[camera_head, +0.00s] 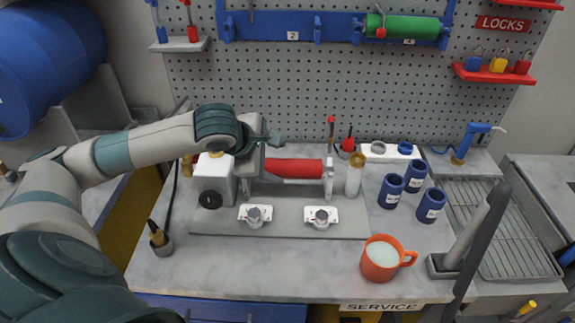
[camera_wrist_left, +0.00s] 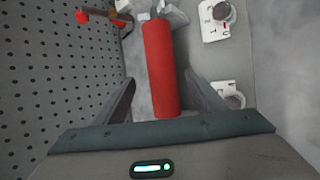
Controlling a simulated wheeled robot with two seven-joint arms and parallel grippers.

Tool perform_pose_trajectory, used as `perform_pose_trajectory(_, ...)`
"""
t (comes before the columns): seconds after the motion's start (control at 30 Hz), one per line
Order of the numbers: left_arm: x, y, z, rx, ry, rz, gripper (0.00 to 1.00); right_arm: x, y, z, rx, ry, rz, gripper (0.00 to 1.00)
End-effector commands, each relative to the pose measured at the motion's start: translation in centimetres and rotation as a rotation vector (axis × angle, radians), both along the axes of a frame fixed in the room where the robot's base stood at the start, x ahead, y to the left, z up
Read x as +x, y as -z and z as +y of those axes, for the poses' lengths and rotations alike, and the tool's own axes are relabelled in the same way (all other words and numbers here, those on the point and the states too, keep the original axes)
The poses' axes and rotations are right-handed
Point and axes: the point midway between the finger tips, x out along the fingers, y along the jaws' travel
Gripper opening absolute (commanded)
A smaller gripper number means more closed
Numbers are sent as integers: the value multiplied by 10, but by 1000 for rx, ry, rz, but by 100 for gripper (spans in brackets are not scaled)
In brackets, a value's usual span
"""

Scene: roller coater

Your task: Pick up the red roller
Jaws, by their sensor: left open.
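The red roller (camera_head: 294,168) lies level in the coater on the grey base plate (camera_head: 285,222), its right end at an upright bracket (camera_head: 329,178). My left gripper (camera_head: 262,160) is at the roller's left end. In the left wrist view the red roller (camera_wrist_left: 160,68) runs lengthwise between the two spread fingers of my left gripper (camera_wrist_left: 162,98). The fingers are open, with a gap visible on at least the right side. The roller's left end is partly hidden by the gripper in the head view. My right gripper does not show.
A white-grey block (camera_head: 213,181) stands left of the roller, and a pale cylinder (camera_head: 354,174) right of it. Blue cups (camera_head: 391,191) and an orange mug (camera_head: 381,259) are to the right. The pegboard (camera_head: 300,90) rises behind.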

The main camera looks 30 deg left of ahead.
Motion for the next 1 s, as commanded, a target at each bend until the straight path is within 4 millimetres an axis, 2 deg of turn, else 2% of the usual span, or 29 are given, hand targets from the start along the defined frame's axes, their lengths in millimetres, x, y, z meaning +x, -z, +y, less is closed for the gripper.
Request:
perform_pose_trajectory(0.27, 0, 0, 0, 0, 0, 0, 65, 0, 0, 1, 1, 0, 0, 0)
perform_pose_trajectory(0.47, 4, 4, -1, -2, -1, 2, 65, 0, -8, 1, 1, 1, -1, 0)
perform_pose_trajectory(0.7, 17, 23, -3, -2, -2, 2, 65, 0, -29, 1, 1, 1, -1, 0)
perform_pose_trajectory(1.0, 30, 43, -4, 0, -1, 0, 65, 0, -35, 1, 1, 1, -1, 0)
